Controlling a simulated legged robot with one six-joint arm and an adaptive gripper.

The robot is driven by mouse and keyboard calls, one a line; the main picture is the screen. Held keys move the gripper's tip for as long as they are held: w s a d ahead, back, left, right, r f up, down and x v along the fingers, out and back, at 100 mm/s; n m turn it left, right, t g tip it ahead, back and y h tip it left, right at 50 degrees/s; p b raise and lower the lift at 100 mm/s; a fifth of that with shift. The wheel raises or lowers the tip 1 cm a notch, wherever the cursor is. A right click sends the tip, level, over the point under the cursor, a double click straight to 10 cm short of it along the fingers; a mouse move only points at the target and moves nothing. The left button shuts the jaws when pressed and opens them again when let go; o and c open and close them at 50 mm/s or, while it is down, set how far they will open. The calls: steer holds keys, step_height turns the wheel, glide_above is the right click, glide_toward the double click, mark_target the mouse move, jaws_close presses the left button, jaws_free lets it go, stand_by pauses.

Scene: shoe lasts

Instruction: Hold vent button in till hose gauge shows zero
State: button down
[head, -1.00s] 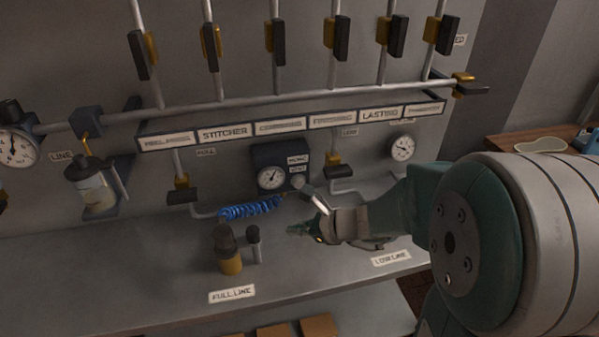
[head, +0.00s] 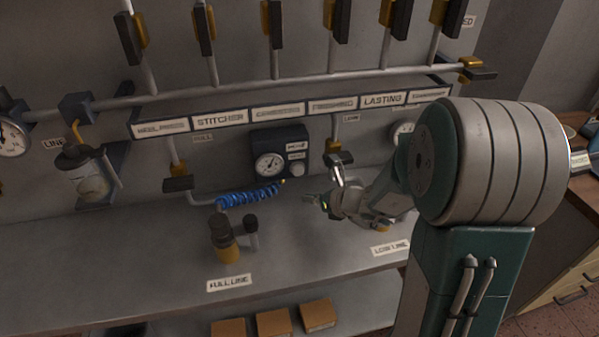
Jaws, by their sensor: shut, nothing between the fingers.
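The hose gauge (head: 269,165) is a white dial in a dark box on the back panel. Its needle tilts to the upper right; the numbers are too small to read. A small pale round knob (head: 297,169), apparently the vent button, sits at the box's lower right, under small labels. The coiled blue hose (head: 248,195) runs from below the box toward the pipe at left. My gripper (head: 312,201) is shut and empty, just below and right of the knob, apparently apart from it. My wrist and arm come in from the right.
A black and yellow fitting (head: 225,240) stands on the bench beside a short dark-capped post (head: 251,228). A valve handle (head: 340,158) hangs just above my gripper. Another gauge (head: 402,133) is partly behind my arm.

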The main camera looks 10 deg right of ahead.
mark_target(296, 174)
steer(key=w, duration=0.6)
steer(key=shift+w+a, duration=0.15)
steer(key=shift+w, duration=0.1)
steer(key=shift+w, duration=0.1)
stand_by(1.1)
steer(key=shift+w+r, duration=0.1)
steer(key=shift+w, duration=0.15)
steer(key=shift+w, duration=0.55)
stand_by(2.2)
steer(key=shift+s, duration=0.15)
stand_by(1.5)
steer(key=shift+s, duration=0.8)
steer(key=shift+s, duration=0.15)
steer(key=shift+s, duration=2.4)
